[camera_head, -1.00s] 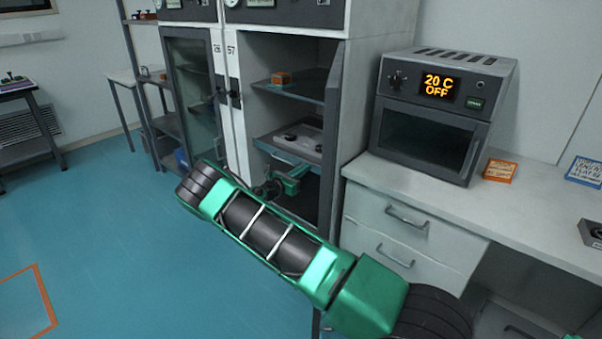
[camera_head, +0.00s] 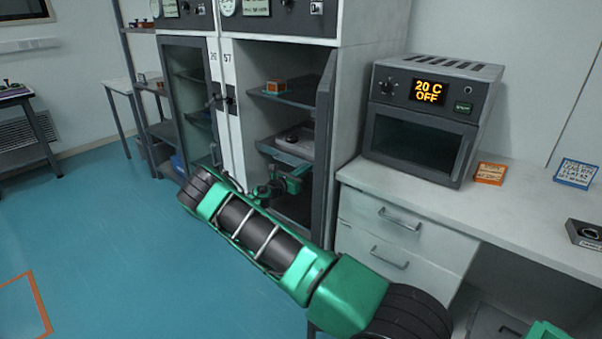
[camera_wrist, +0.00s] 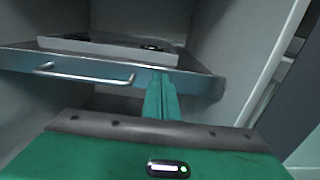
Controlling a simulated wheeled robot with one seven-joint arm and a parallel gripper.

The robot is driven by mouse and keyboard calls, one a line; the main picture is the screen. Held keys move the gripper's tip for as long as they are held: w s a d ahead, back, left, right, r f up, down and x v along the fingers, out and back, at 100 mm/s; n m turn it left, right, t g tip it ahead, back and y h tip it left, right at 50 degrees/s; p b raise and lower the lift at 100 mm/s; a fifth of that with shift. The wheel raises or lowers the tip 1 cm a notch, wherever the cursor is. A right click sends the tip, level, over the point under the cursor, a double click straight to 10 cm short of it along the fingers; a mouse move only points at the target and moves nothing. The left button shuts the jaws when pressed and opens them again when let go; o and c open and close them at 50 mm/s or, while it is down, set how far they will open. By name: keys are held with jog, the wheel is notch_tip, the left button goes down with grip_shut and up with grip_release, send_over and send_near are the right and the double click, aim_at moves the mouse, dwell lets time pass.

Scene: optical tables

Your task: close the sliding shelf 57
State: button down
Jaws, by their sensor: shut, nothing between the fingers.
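The sliding shelf (camera_head: 275,150) is the middle shelf in the open cabinet marked 57, with a pale flat tray-like piece and a dark round part on it. In the wrist view, the shelf's metal front edge (camera_wrist: 100,70) carries a bar handle (camera_wrist: 85,75) on the left. My gripper (camera_head: 297,176) is at the shelf's front, right of the handle. In the wrist view, its green fingers (camera_wrist: 161,82) are together, empty, and their tips meet the front edge or lie very close to it; contact is not certain. My arm hides the cabinet's lower part.
The cabinet door (camera_head: 323,150) stands open to the right of my gripper. An upper shelf (camera_head: 300,97) holds a small orange box (camera_head: 276,87). A counter with drawers (camera_head: 400,225) and an oven (camera_head: 425,120) stands at the right.

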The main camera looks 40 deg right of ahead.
jog(key=shift+d+r, duration=0.2)
jog(key=shift+d, duration=0.15)
jog(key=v, duration=1.4)
jog(key=shift+a+f, duration=0.25)
jog(key=shift+a, duration=0.1)
